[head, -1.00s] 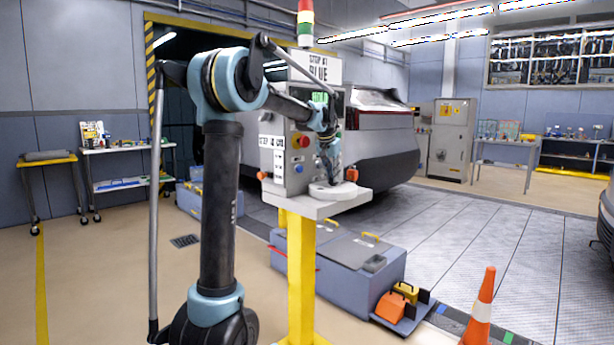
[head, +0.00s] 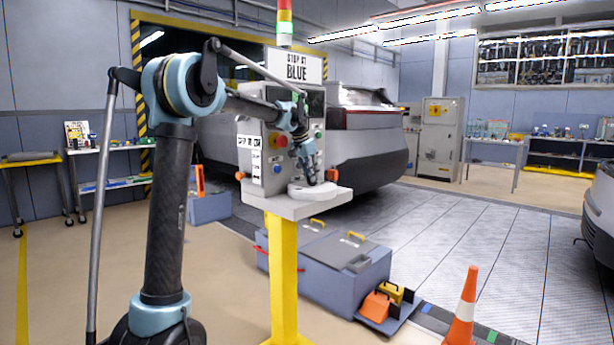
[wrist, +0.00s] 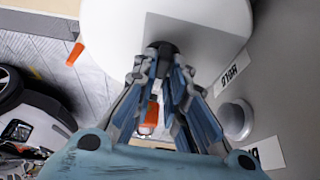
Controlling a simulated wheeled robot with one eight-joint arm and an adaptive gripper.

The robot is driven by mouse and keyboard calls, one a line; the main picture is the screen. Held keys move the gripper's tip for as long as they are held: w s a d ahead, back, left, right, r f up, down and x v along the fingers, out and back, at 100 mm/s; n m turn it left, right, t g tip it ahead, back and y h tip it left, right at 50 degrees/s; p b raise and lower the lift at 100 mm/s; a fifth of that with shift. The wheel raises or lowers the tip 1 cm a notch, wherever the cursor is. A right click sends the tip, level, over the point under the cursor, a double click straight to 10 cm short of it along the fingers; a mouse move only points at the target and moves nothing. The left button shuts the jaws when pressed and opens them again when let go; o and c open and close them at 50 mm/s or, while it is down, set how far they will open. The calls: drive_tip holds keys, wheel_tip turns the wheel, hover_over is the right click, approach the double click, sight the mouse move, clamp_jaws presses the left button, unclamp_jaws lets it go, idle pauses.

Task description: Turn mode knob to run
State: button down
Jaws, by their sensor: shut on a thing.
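The grey control console (head: 262,150) stands on a yellow post with a ledge (head: 262,202) at its front. My gripper (head: 310,183) reaches down between the panel face and the white round piece (head: 325,191) on the ledge. In the wrist view my gripper (wrist: 163,62) has its fingertips closed together around a small dark piece (wrist: 163,47), which seems to be the mode knob. The fingers hide most of it, and its pointing direction cannot be told. A HOLD label (wrist: 235,68) and a pale round button (wrist: 235,120) are on the panel beside the fingers.
A red button (head: 277,141) and a blue button (head: 277,169) are at the panel's left. A STOP AT BLUE sign (head: 296,65) tops the console. Blue-grey chests (head: 315,270) and an orange cone (head: 464,310) stand on the floor. A vehicle (head: 365,145) is behind.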

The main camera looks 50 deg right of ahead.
drive_tip(key=shift+a+f, duration=0.1)
drive_tip(key=c, duration=1.6)
unclamp_jaws()
drive_tip(key=shift+w, duration=0.1)
drive_tip(key=v, duration=1.2)
